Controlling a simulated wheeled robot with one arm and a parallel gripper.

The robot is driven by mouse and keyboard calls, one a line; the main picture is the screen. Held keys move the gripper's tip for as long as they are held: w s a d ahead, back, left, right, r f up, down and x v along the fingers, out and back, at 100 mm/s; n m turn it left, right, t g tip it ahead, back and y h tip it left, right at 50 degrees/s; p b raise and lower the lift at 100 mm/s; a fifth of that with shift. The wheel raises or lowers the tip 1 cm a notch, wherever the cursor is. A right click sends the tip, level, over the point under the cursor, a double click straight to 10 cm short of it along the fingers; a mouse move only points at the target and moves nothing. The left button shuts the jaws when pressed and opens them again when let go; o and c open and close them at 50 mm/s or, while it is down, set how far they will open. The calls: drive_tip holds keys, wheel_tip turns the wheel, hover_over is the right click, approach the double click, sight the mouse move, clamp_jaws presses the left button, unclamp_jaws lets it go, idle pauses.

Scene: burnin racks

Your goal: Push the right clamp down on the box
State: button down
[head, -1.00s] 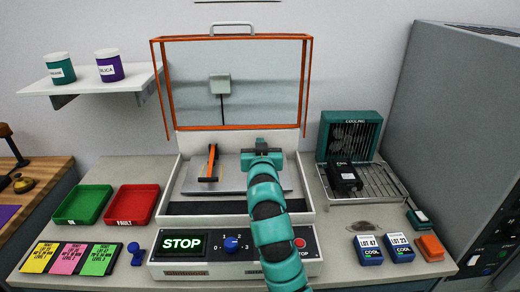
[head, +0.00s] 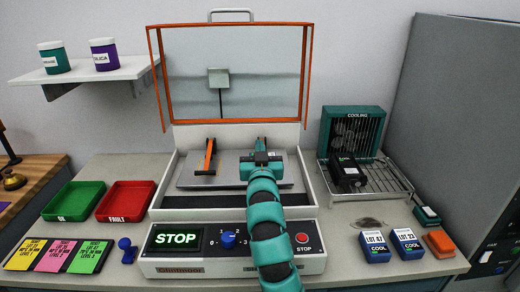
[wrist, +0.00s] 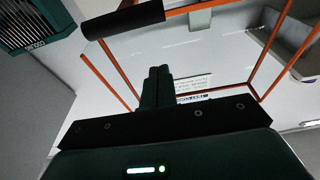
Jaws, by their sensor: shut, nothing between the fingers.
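The box (head: 160,214) is a white bench unit with its orange-framed clear lid (head: 232,75) standing open at the back. A flat grey plate (head: 228,180) lies inside. The left clamp (head: 208,157), with an orange lever standing up and a dark foot, is at the plate's left. My gripper (head: 261,145) is over the plate's right part, and my arm crosses the box's front. The right clamp is hidden behind my gripper in the head view. In the wrist view my gripper's fingers (wrist: 158,75) are together and empty. A black cylindrical bar (wrist: 122,18) shows beyond them; I cannot tell whether it belongs to the clamp.
The front panel has a STOP display (head: 175,239), a blue knob (head: 228,239) and a red button (head: 302,238). Green (head: 73,200) and red (head: 126,200) trays stand left. A cooling fan rack (head: 352,135) with a black unit (head: 347,175) stands right, near blue lot blocks (head: 375,246).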

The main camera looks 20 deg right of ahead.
drive_tip(key=s+a+r+p, duration=0.4)
drive_tip(key=s+r+p, duration=0.9)
drive_tip(key=p, duration=0.8)
drive_tip(key=shift+s, duration=0.25)
idle(0.3)
idle(0.4)
